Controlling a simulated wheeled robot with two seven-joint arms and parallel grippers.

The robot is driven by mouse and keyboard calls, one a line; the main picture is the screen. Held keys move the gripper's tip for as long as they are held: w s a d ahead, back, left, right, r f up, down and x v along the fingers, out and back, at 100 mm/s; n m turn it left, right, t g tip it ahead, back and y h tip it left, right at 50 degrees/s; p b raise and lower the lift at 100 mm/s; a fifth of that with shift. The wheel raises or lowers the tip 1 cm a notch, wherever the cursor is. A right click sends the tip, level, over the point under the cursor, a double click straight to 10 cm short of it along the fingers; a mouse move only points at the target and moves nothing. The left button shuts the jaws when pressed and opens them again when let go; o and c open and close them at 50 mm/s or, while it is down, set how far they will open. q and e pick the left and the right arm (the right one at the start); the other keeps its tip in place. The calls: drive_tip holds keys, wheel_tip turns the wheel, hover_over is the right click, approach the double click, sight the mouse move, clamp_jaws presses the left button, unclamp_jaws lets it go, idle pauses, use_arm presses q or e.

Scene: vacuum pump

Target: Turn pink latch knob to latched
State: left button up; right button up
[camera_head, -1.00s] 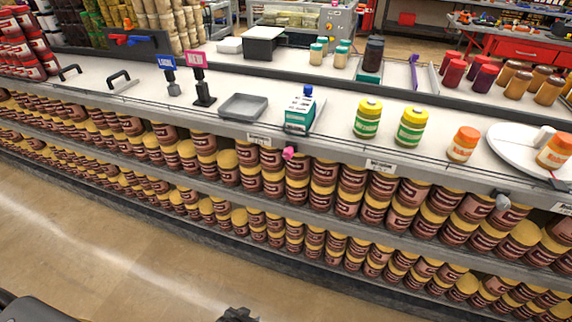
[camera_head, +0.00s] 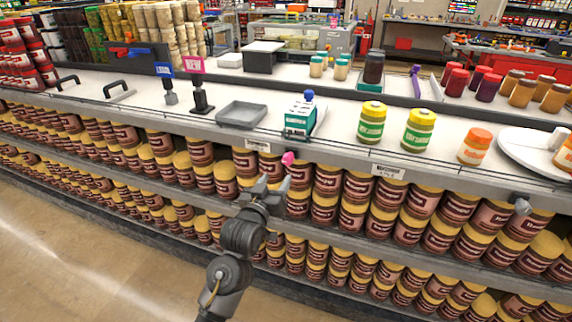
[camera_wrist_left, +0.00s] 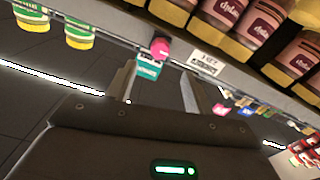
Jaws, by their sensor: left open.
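The pink latch knob (camera_head: 288,158) sticks out from the front edge of the counter, below the teal and white box. It also shows in the left wrist view (camera_wrist_left: 160,48), beyond the fingertips and near the middle of the gap between them. My left gripper (camera_head: 271,186) is in front of the shelf, just below and left of the knob, open and apart from it. In the left wrist view its two fingers (camera_wrist_left: 160,80) are spread with nothing between them. Which way the knob is turned cannot be told. My right gripper is not in view.
The teal and white box (camera_head: 300,121) with a blue knob stands on the counter above. A grey tray (camera_head: 241,114) is left of it, green-labelled jars (camera_head: 372,123) to the right. Rows of brown jars (camera_head: 327,183) fill the shelves below. The floor (camera_head: 70,260) is clear.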

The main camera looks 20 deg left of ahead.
sight(287, 162)
use_arm(q)
drive_tip(key=w, duration=0.9)
drive_tip(key=shift+d+p, duration=0.3)
drive_tip(key=c, duration=1)
